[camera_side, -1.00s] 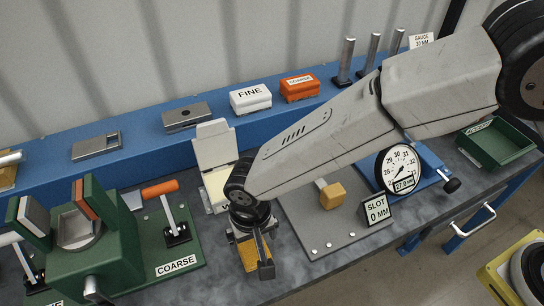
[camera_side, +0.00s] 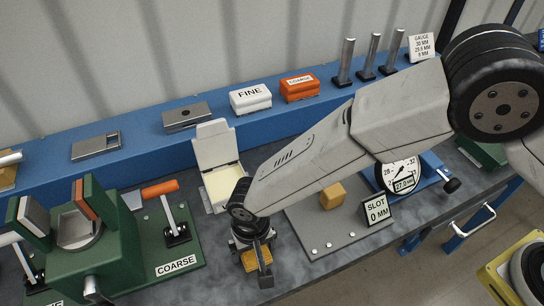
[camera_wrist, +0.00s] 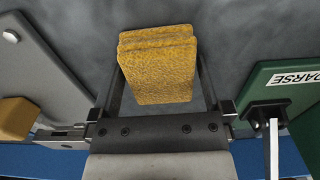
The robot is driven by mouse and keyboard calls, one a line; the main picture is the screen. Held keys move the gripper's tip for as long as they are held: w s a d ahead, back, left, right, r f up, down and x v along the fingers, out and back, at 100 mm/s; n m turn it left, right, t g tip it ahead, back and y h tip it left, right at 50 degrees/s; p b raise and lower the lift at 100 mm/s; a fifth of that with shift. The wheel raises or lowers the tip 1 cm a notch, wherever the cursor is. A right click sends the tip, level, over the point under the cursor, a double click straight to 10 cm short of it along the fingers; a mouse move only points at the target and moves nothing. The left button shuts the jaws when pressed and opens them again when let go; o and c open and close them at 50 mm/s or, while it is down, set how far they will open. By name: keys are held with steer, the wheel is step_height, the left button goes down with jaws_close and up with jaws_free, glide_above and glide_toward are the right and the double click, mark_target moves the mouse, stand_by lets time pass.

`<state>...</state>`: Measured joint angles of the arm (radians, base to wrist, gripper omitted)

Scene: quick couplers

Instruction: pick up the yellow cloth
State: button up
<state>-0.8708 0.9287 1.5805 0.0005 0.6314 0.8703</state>
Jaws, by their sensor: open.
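The yellow cloth (camera_wrist: 157,68) is a folded, rough-textured pad on the dark grey bench. In the wrist view it lies between the two fingers of my gripper (camera_wrist: 160,82), one finger along each side. The jaws are open, with a narrow gap visible beside the cloth. In the side view my gripper (camera_side: 257,262) is low over the bench at the front, and the cloth (camera_side: 252,262) is partly hidden by the fingers. I cannot tell whether either finger touches it.
The green COARSE fixture (camera_side: 110,245) stands to the left. The grey plate (camera_side: 325,235) with a yellow-orange block (camera_side: 332,194) and the SLOT 0 MM sign (camera_side: 377,209) is to the right. Bare bench surrounds the cloth.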

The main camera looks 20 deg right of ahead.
steer(key=c, duration=1)
steer(key=shift+r, duration=0.15)
steer(key=shift+r, duration=0.85)
steer(key=shift+s+d+r, duration=1.55)
steer(key=shift+s+r, duration=0.2)
steer(key=shift+r, duration=0.1)
steer(key=shift+s+d+r, duration=1.55)
steer(key=shift+s+r, duration=0.2)
steer(key=shift+r, duration=0.05)
steer(key=shift+s+d+r, duration=1.55)
steer(key=shift+s+r, duration=0.2)
steer(key=shift+r, duration=0.1)
